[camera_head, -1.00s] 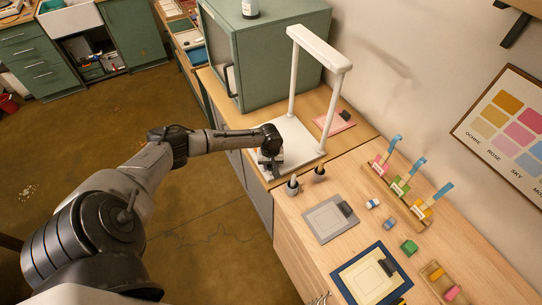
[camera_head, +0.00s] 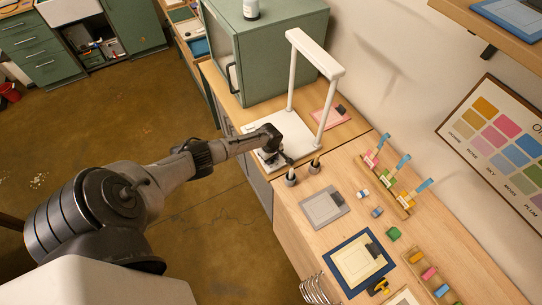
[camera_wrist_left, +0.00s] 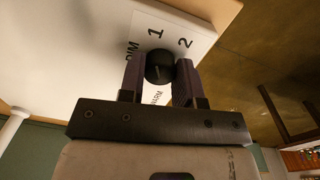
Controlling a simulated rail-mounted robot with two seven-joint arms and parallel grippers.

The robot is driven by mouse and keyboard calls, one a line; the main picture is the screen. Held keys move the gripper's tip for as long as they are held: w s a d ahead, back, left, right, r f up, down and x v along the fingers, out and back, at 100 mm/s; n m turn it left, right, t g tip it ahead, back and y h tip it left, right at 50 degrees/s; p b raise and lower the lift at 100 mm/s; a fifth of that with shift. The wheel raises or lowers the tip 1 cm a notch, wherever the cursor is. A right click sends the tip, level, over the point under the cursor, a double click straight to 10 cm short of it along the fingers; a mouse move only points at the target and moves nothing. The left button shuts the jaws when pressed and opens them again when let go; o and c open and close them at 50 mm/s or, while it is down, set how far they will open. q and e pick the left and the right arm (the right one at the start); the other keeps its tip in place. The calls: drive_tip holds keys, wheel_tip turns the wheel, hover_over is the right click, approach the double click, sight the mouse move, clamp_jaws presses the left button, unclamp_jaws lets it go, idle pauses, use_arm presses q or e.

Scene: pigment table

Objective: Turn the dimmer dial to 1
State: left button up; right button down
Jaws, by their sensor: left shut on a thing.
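The dimmer dial (camera_wrist_left: 159,66) is a small round black knob on a white panel (camera_wrist_left: 185,22) in the left wrist view. The panel reads DIM, 1, 2 and WARM around it. A short pale mark shows on the dial, but I cannot tell for certain which label it points to. My left gripper (camera_wrist_left: 161,74) is shut on the dial, one finger on each side. In the head view my left gripper (camera_head: 272,159) is at the near corner of the white lamp base (camera_head: 298,129) and hides the dial. My right gripper is not in view.
A white lamp frame (camera_head: 326,108) rises from the base. A green cabinet (camera_head: 275,50) stands behind it. Two small dark pots (camera_head: 291,180) stand close to the gripper's right. A grey mat (camera_head: 322,208) and a rack with coloured pieces (camera_head: 389,185) lie further right.

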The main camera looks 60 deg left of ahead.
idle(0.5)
use_arm(q)
drive_tip(key=o, duration=0.9)
drive_tip(key=shift+r, duration=0.5)
drive_tip(key=r+p, duration=0.1)
drive_tip(key=r, duration=0.5)
drive_tip(key=r+p, duration=0.1)
drive_tip(key=r, duration=0.6)
drive_tip(key=shift+s, duration=0.2)
drive_tip(key=shift+f, duration=0.1)
